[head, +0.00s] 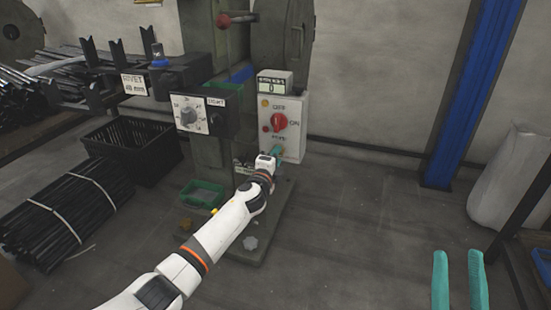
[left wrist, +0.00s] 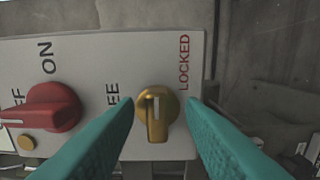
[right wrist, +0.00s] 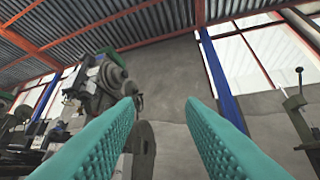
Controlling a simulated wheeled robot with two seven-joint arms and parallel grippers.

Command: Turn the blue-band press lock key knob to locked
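The yellow lock key knob (left wrist: 157,114) is on a pale panel in the left wrist view. Its grip stands vertical in the picture, with a white mark on its upper part. The red word LOCKED (left wrist: 184,62) is at its upper right; a partly hidden label ending in "EE" is to its left. My left gripper (left wrist: 161,103) is open, with one finger either side of the knob and gaps showing. In the head view my left gripper (head: 278,154) is at the control box's lower part and hides the knob. My right gripper (head: 459,255) is open and empty.
The control box (head: 297,108) carries a red ON/OFF knob (head: 279,122), which also shows left in the left wrist view (left wrist: 48,107). A dark box with a white dial (head: 190,115) is beside it. A black crate (head: 130,135) and bundled rods (head: 65,210) lie left.

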